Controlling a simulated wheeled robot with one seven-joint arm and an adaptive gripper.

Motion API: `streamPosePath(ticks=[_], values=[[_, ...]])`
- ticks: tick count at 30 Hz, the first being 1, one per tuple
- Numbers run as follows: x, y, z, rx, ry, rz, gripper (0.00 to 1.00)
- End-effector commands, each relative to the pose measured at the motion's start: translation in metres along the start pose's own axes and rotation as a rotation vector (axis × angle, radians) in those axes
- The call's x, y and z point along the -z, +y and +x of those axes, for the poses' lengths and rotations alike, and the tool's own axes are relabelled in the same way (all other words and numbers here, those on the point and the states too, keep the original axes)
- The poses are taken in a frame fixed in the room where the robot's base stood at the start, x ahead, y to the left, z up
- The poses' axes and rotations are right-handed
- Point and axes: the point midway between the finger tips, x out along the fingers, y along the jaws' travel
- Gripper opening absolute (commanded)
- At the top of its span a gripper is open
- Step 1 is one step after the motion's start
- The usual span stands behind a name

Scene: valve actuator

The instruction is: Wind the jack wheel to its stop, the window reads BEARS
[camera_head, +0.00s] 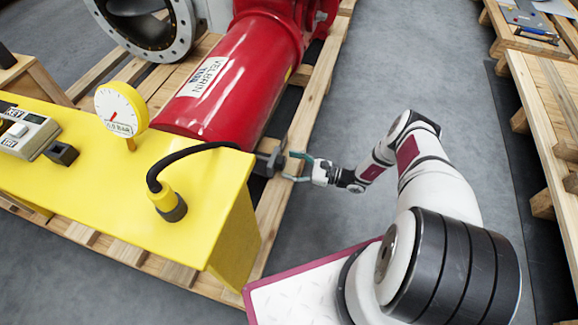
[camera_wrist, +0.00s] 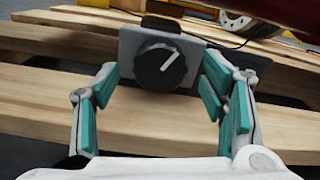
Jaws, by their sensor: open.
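A round black ribbed knob (camera_wrist: 158,67) with a white pointer line sits on a grey plate (camera_wrist: 129,49) in the wrist view. It is the only wheel-like part I see there, but I cannot tell for sure that it is the jack wheel. The pointer slants up and to the right. My gripper (camera_wrist: 157,80) is open, with teal-padded fingers on either side of the knob and no clear contact. In the head view my gripper (camera_head: 291,166) is beside a small dark fitting (camera_head: 268,162) at the pallet edge. No window reading BEARS is legible.
A yellow bench (camera_head: 110,185) carries a round gauge (camera_head: 121,110), a small meter (camera_head: 27,133) and a black cable (camera_head: 195,149). A red cylinder (camera_head: 235,85) lies on a wooden pallet (camera_head: 300,135). Open grey floor (camera_head: 360,85) separates it from pallets (camera_head: 545,110) at right.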

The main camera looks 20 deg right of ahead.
Motion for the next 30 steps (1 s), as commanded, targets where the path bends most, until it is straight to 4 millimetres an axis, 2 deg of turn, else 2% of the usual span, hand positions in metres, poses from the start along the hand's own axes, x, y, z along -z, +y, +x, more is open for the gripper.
streamPosePath(ticks=[4,13,14,18,20,30], values=[[0.0003,0.0006,0.0096,-0.001,0.0,0.001,0.66],[-0.0002,0.0002,0.0114,0.0,0.0,0.001,0.66],[-0.0002,0.0002,0.0114,0.0,0.0,0.001,0.61],[-0.0002,0.0002,0.0113,0.0,0.0,0.001,0.29],[-0.0002,0.0002,0.0113,0.0,0.0,0.001,0.17],[-0.0002,0.0002,0.0113,0.0,0.0,0.034,0.17]])
